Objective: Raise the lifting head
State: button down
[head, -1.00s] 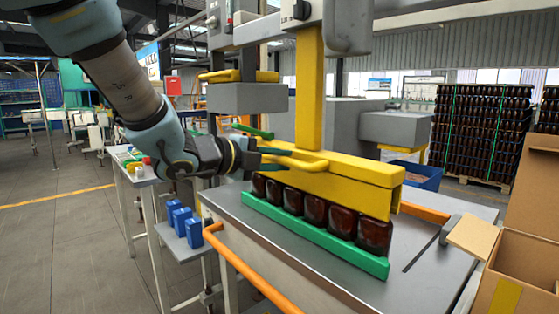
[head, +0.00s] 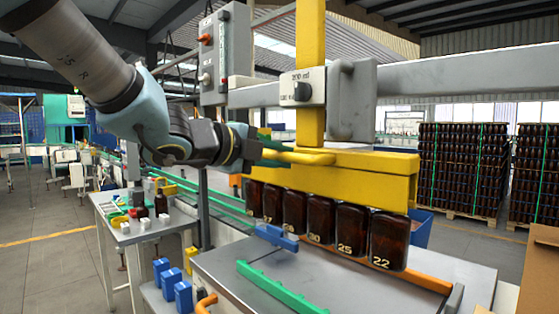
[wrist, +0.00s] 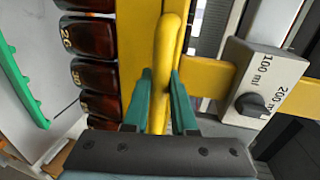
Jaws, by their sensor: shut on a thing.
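The yellow lifting head (head: 345,178) hangs on a yellow upright post above the grey table. A row of several amber bottles (head: 320,221) with numbers on them hangs upright beneath it, clear of the table top. My gripper (head: 282,154) is shut on the yellow handle (head: 310,157) at the head's near left side. In the wrist view the handle (wrist: 165,70) runs between my two green fingers (wrist: 163,100), with the amber bottles (wrist: 92,75) to the left. How the bottles are held inside the head is hidden.
A green rail (head: 280,288) and a blue block (head: 276,237) are on the grey table (head: 420,284). A grey dial box (head: 303,87) sits on the crossbeam by the post. A cardboard box is at the right edge. Stacked bottle pallets (head: 465,165) stand behind.

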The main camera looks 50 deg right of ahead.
jog(key=shift+r, duration=0.5)
jog(key=c, duration=1.1)
grip_release()
jog(key=o, duration=0.4)
jog(key=shift+f, duration=0.2)
jog(key=shift+c, duration=0.2)
jog(key=shift+a, duration=0.1)
jog(key=b+v, duration=0.2)
jog(key=v, duration=0.8)
jog(key=shift+a, duration=0.3)
jog(key=shift+w, duration=0.1)
